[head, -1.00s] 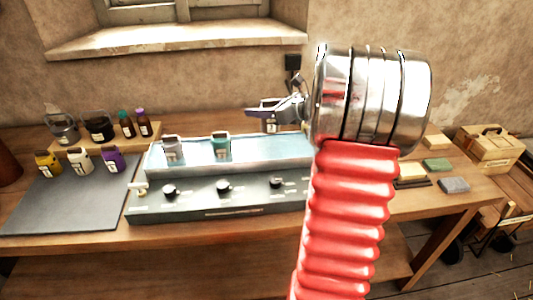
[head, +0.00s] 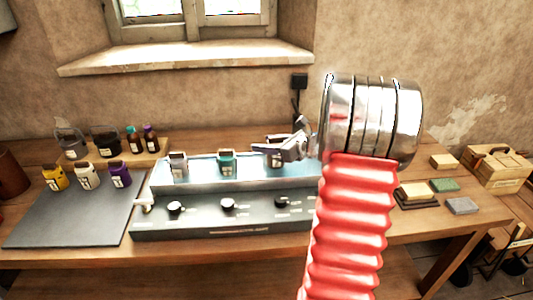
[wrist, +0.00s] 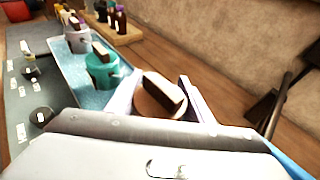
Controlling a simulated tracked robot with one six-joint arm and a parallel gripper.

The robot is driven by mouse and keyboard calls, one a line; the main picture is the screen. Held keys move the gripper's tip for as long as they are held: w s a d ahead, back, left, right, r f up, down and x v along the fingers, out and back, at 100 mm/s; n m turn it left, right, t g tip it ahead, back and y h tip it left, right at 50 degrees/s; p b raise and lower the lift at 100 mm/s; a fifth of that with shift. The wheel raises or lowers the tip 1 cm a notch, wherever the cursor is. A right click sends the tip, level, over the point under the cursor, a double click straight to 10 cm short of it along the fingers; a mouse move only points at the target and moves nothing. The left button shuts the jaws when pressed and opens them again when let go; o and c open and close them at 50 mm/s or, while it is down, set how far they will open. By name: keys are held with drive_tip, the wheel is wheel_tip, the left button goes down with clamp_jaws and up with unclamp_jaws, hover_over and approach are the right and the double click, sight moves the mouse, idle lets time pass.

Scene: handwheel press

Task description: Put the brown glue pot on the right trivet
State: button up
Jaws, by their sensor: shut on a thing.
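My gripper (head: 290,148) is shut on a pot (head: 277,160) at the right end of the blue-topped bath. The pot has a pale label; its body colour is hard to tell. In the wrist view, its top (wrist: 160,97) is tan with a dark brown block, between the jaws. It is level with the grey pot (head: 178,165) and teal pot (head: 226,162) standing in the bath (head: 202,172). I cannot tell whether it touches the bath. No right trivet can be made out; the pot and my arm hide that spot.
Several bottles and dark pots stand on a wooden rack behind. Blocks (head: 445,185) and a wooden box (head: 497,166) are at the right. A wall is behind.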

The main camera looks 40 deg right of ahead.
drive_tip(key=shift+f, duration=1.75)
drive_tip(key=o, duration=1.3)
drive_tip(key=shift+f, duration=0.15)
drive_tip(key=shift+o, duration=0.2)
drive_tip(key=v, duration=1.2)
